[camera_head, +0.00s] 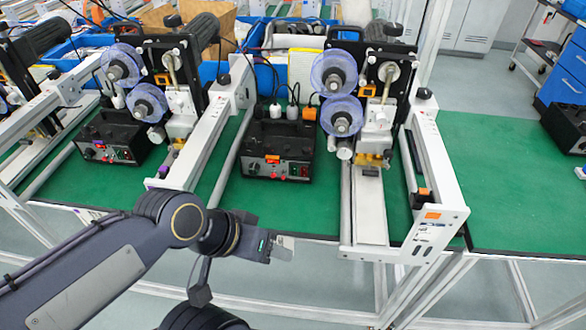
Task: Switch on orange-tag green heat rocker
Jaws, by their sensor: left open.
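The black control box with an orange tag (272,159) stands on the green table in the middle. My left gripper (283,247) is in front of the table edge, below and apart from the box in the picture. It is open and nothing shows between its fingers. My right gripper is not in view.
A similar black box (108,142) with a purple tag stands at the left. A coder machine with blue reels (334,73) and a white rail frame (432,170) stands right of the orange-tag box. Bare green table (500,190) lies farther right.

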